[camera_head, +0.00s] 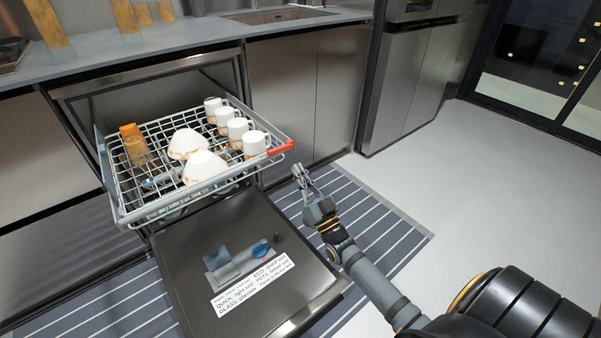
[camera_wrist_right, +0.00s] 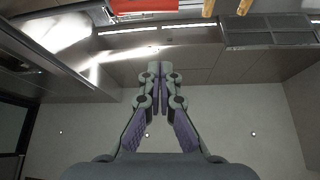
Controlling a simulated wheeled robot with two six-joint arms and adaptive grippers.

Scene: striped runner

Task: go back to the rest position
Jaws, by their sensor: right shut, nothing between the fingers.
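My right gripper (camera_head: 303,178) is in the head view, to the right of the dishwasher rack and in front of the lower cabinets, above the striped runner. Its fingers are together and hold nothing; they also show closed in the right wrist view (camera_wrist_right: 159,75). The gripper is a little apart from the red piece (camera_head: 281,147) at the rack's right corner. A red piece also shows at the top edge of the right wrist view (camera_wrist_right: 142,5). My left gripper is not in the head view.
The dishwasher's upper rack (camera_head: 150,210) is pulled out, with white cups (camera_head: 254,143), white bowls (camera_head: 205,168) and orange-brown glasses (camera_head: 136,149). The dishwasher door (camera_head: 195,275) is folded down and carries a label. Open floor (camera_head: 440,170) lies to the right, before the fridge (camera_head: 405,85).

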